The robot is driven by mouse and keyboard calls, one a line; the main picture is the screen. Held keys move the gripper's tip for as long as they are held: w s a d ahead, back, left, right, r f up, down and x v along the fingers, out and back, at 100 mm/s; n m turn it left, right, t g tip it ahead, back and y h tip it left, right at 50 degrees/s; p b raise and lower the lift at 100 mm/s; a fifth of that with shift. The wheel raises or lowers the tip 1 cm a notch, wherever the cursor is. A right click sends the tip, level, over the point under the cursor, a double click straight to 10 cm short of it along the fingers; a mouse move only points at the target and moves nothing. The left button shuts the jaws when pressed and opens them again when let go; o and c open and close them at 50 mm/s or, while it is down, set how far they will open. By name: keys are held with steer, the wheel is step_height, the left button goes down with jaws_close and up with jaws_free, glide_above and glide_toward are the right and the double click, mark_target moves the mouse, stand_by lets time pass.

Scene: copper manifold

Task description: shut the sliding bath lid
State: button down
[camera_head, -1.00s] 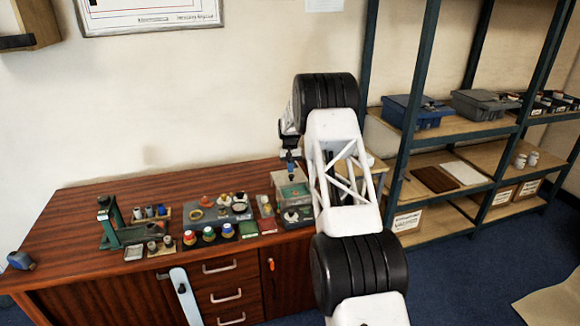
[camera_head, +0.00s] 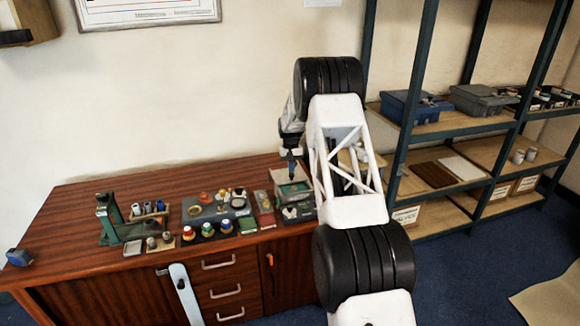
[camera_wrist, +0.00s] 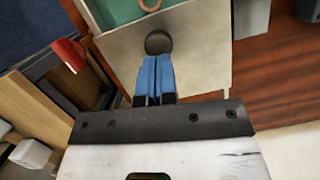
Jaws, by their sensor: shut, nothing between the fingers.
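The bath (camera_head: 284,178) is a pale box with a green inside, at the right end of the wooden cabinet top in the head view. In the wrist view, its pale sliding lid (camera_wrist: 202,55) bears a dark round knob (camera_wrist: 158,42). Beyond the lid, part of the bath stands open, showing its green inside (camera_wrist: 112,12) and part of a copper-coloured ring (camera_wrist: 151,4). My gripper (camera_wrist: 155,62) has blue fingers pressed together, empty, right beside the knob. Whether they touch it I cannot tell. In the head view, my gripper (camera_head: 291,172) is low over the bath.
A grey mat with small parts (camera_head: 215,206), several coloured-cap jars (camera_head: 207,230) and a green stand (camera_head: 108,220) are to the left of the bath. A red-ended object (camera_wrist: 68,52) shows beside the bath in the wrist view. A shelf rack (camera_head: 405,150) stands right.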

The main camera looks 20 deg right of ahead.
mark_target(294, 178)
steer(key=s, duration=0.7)
steer(key=shift+s, duration=0.2)
steer(key=shift+f, duration=0.1)
stand_by(0.4)
steer(key=shift+w+d, duration=0.1)
steer(key=shift+w, duration=0.65)
steer(key=w, duration=0.1)
steer(key=w+r, duration=0.1)
steer(key=shift+w+d+r, duration=0.1)
steer(key=shift+w+d, duration=0.1)
steer(key=shift+w, duration=0.15)
steer(key=v, duration=0.9)
steer(key=shift+r, duration=0.3)
